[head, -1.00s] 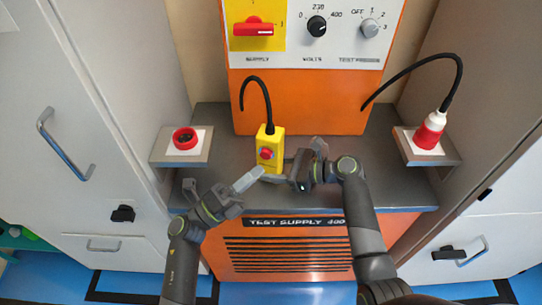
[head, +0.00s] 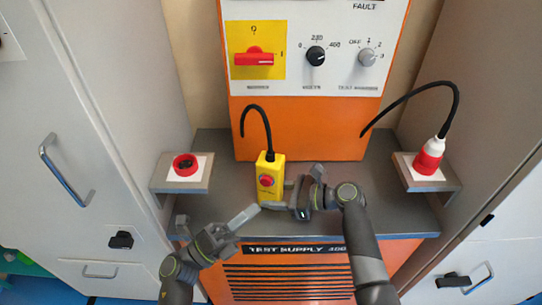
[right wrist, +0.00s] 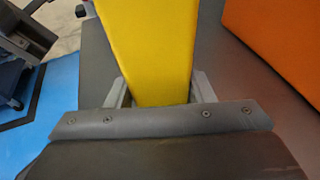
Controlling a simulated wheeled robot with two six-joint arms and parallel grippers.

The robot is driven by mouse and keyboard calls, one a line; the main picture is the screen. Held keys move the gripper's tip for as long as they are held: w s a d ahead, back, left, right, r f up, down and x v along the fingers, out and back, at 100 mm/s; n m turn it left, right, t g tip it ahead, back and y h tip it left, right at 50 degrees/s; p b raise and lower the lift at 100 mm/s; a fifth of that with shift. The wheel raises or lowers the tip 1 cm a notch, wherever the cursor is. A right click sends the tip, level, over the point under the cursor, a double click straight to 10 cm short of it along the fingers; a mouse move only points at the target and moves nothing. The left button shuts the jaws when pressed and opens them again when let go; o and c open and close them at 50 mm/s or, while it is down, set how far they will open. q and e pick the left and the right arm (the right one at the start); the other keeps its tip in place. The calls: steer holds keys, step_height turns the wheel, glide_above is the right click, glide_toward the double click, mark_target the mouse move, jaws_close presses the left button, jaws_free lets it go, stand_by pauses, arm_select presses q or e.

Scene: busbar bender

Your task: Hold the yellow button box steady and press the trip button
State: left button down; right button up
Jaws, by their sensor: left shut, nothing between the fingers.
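The yellow button box (head: 276,190) stands upright on the grey bench, with a black cable from its top and a red trip button (head: 267,181) on its front. My right gripper (head: 280,197) is at the box's right side. In the right wrist view its fingers sit on either side of the yellow box (right wrist: 155,50) and appear to touch it. My left gripper (head: 254,211) is shut and empty. Its tip points at the box from the front left, lower in the picture than the button and apart from it.
The orange test supply (head: 300,130) with its switch panel stands behind the box. A red socket (head: 185,165) is on the left shelf and a red-and-white plug (head: 429,157) on the right shelf. Grey cabinets flank the bench (head: 370,190).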

steer(key=o, duration=0.5)
